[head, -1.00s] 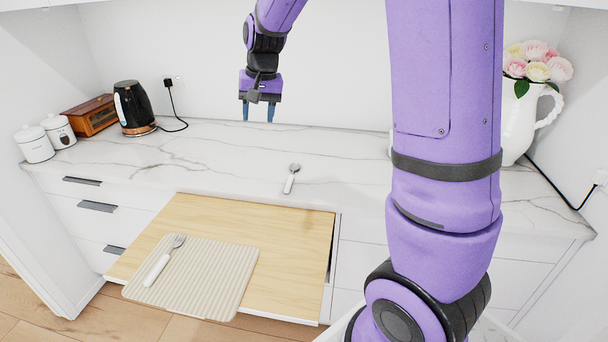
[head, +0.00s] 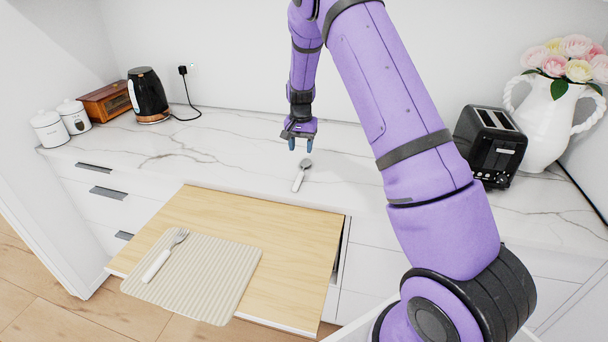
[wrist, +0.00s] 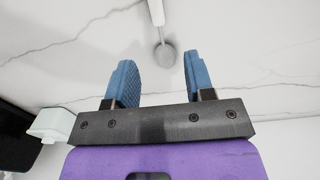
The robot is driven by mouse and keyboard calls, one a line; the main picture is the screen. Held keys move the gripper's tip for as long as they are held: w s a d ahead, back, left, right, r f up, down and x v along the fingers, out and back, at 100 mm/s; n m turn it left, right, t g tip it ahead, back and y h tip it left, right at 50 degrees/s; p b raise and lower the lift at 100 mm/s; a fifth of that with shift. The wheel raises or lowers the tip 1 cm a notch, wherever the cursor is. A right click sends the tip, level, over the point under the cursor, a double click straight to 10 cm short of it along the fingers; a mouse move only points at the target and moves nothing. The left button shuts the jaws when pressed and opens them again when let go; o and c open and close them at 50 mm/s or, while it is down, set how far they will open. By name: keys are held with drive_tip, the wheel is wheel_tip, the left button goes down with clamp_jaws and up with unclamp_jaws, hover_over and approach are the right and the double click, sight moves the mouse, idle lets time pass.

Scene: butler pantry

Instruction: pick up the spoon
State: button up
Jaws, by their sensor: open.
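The spoon (head: 301,176) lies on the white marble counter, near its front edge, with a white handle toward the front and a grey metal bowl toward the back. My gripper (head: 300,147) is above the counter, just behind and above the spoon's bowl, pointing down. In the wrist view, the spoon (wrist: 164,50) shows beyond the fingertips, its bowl lying roughly between the lines of the two blue fingers. My gripper (wrist: 158,75) is open and empty there, apart from the spoon.
A pulled-out wooden board (head: 290,225) holds a ribbed mat (head: 215,275) with a fork (head: 166,255). A black toaster (head: 491,145) and flower pitcher (head: 550,120) stand right. A kettle (head: 148,95), wooden box (head: 106,101) and canisters (head: 74,116) stand left. The counter around the spoon is clear.

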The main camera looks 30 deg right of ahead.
sight(301, 173)
wheel_tip(301, 173, down, 10)
drive_tip(key=shift+s+r, duration=0.15)
clamp_jaws()
idle(0.4)
